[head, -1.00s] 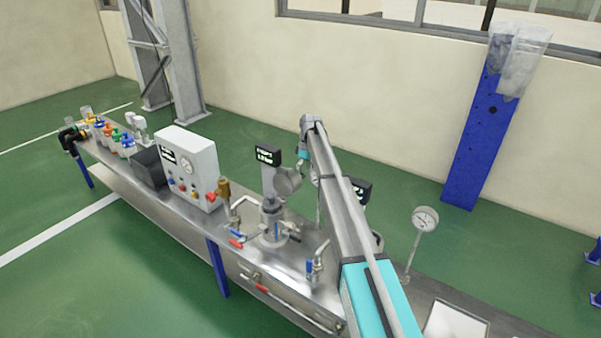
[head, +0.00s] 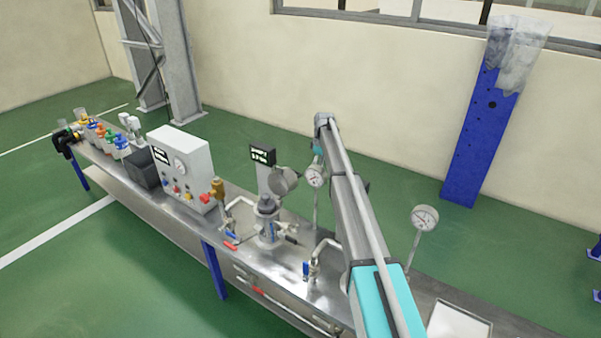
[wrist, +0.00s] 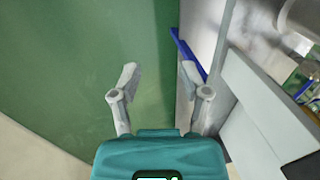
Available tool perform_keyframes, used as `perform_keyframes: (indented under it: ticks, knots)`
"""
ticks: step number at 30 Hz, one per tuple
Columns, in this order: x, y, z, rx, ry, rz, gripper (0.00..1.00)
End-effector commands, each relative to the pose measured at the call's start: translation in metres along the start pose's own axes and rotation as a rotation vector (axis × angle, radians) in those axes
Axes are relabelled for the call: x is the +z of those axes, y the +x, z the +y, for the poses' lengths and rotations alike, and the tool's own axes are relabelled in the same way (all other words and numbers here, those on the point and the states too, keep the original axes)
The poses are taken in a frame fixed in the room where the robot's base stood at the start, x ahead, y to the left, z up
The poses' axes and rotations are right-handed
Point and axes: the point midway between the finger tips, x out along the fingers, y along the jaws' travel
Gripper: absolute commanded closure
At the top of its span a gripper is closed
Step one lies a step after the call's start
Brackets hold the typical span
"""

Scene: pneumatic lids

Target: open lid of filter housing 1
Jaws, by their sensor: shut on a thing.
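A metal filter housing (head: 267,226) stands on the bench in the head view, beside a post with a black display (head: 262,155). I take it as housing 1, though I cannot read the display fully. Its round grey lid (head: 284,181) stands tilted up above the body, to the right of the post. My arm reaches up to the right of it, and my gripper's fingers are hidden there. In the wrist view my gripper (wrist: 159,76) has its two fingers apart. No object shows between them, only floor and a grey edge, and they are clear of the lid.
A pressure gauge (head: 315,175) stands just left of my arm, another gauge (head: 424,217) to its right. A control box (head: 182,166) and several valves occupy the steel bench (head: 205,240). My arm covers what lies behind it. Green floor (head: 60,275) is free in front.

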Motion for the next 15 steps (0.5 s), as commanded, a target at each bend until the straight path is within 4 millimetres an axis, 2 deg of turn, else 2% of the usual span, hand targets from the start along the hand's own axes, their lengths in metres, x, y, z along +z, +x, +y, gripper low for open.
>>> perform_keyframes:
  ticks: [4, 15]
  knots:
    - [-0.009, 0.005, -0.007, -0.005, -0.014, -0.003, 0.52]
    - [-0.010, 0.010, 0.004, -0.007, -0.017, -0.004, 0.52]
